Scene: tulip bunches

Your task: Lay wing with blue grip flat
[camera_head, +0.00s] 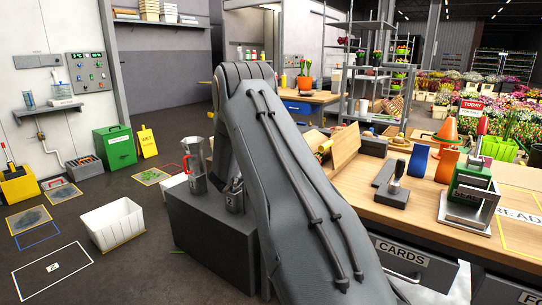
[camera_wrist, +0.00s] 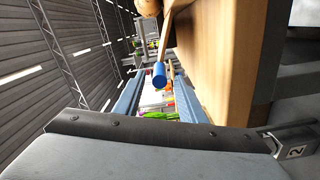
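In the wrist view a blue cylinder, looking like the blue grip (camera_wrist: 160,75), sticks out beside the edge of a tan wooden panel (camera_wrist: 225,60). I cannot tell for sure that this panel is the wing. My gripper (camera_wrist: 157,98) shows as two long blue-grey fingers, apart, with nothing held between them. The blue grip appears beyond the fingers, in line with the gap. In the head view a tilted wooden board (camera_head: 343,148) stands at the left side of the workbench, with a yellow piece at its left end. My arm hides my gripper and the blue grip there.
The workbench (camera_head: 365,207) carries a grey base with a black handle (camera_head: 395,187), blue and orange pieces (camera_head: 417,160), and a green device (camera_head: 472,190) at the right. A dark block with metal jugs (camera_head: 195,165) stands left of my arm. A white bin (camera_head: 113,223) is on the floor.

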